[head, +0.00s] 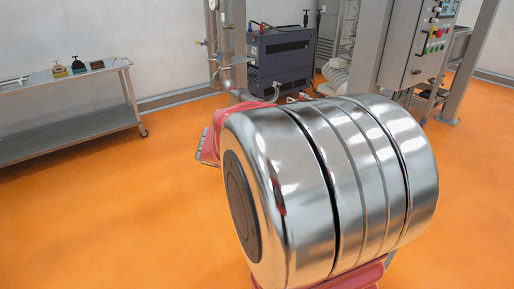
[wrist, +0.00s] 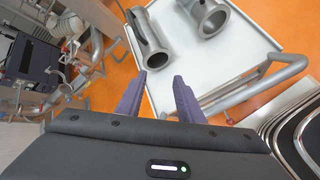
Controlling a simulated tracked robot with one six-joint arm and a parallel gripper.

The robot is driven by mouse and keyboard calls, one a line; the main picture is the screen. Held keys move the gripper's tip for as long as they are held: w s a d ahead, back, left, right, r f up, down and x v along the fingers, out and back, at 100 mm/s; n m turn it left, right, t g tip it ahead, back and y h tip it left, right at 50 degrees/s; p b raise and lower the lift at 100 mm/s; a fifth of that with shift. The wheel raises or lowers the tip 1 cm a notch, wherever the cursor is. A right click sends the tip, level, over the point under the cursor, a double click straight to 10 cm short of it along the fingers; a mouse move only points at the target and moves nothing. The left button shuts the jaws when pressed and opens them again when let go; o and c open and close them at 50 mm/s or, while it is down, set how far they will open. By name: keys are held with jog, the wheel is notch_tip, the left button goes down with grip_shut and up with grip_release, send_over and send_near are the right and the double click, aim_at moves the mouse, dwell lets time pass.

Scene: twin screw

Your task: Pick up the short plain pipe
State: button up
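In the wrist view my gripper (wrist: 160,75) has its two purple fingers apart with nothing between them. Two grey metal pipes lie on a white cart top beyond the fingertips. The right pipe (wrist: 209,20) looks plain and short, with an open flared end facing me; its far end is cut off by the top edge. The left pipe (wrist: 146,38) has a long slot in its side, and its open end lies just beyond my fingertips. Neither pipe shows in the head view.
The white cart top (wrist: 225,55) has a grey tube handle (wrist: 250,88) at its near right edge. Stacked dark and metal frames (wrist: 295,135) stand at lower right. The head view shows a side table (head: 70,85), a dark machine (head: 285,55), a control cabinet (head: 415,45) and open orange floor.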

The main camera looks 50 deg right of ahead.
jog(key=d+f+n+h, duration=0.1)
jog(key=d+f+n, duration=0.1)
jog(key=d, duration=0.5)
jog(key=d+f+n+g+h, duration=0.1)
jog(key=d+f+n+h, duration=0.1)
jog(key=d, duration=0.5)
jog(key=w+d+f+n+h, duration=0.1)
jog(key=d+f+n, duration=0.2)
jog(key=d, duration=0.4)
jog(key=shift+d+f+n, duration=0.1)
jog(key=shift+d+n, duration=0.1)
jog(key=shift+n, duration=0.6)
jog(key=x, duration=0.8)
jog(key=shift+s, duration=0.15)
jog(key=shift+d, duration=0.3)
jog(key=shift+r+x, duration=0.15)
jog(key=shift+x, duration=1.15)
jog(key=shift+r+x, duration=0.2)
jog(key=shift+x, duration=1.05)
jog(key=shift+s+d, duration=0.1)
